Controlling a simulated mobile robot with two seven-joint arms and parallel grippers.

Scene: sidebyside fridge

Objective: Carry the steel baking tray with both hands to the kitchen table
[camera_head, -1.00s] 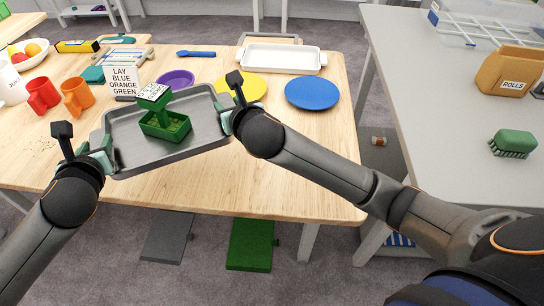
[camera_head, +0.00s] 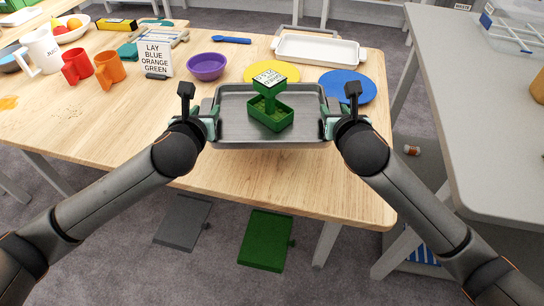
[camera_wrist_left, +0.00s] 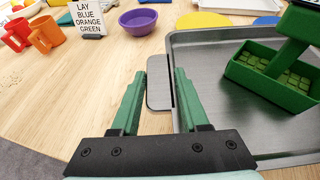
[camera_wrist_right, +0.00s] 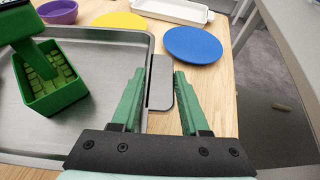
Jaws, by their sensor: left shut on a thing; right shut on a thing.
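The steel baking tray (camera_head: 232,130) is level in the head view, over the front part of the wooden kitchen table (camera_head: 130,110). A green box with an upright post and a lettered top (camera_head: 270,112) stands on the tray. My left gripper (camera_head: 212,120) is shut on the tray's left handle tab (camera_wrist_left: 158,84). My right gripper (camera_head: 328,120) is shut on its right handle tab (camera_wrist_right: 160,84). Whether the tray's underside touches the table is hidden.
Behind the tray are a yellow plate (camera_head: 258,72), a blue plate (camera_head: 350,84), a white dish (camera_head: 320,50) and a purple bowl (camera_head: 206,66). A sign (camera_head: 157,58) and orange mug (camera_head: 109,69) stand left. A grey table (camera_head: 455,90) is at right.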

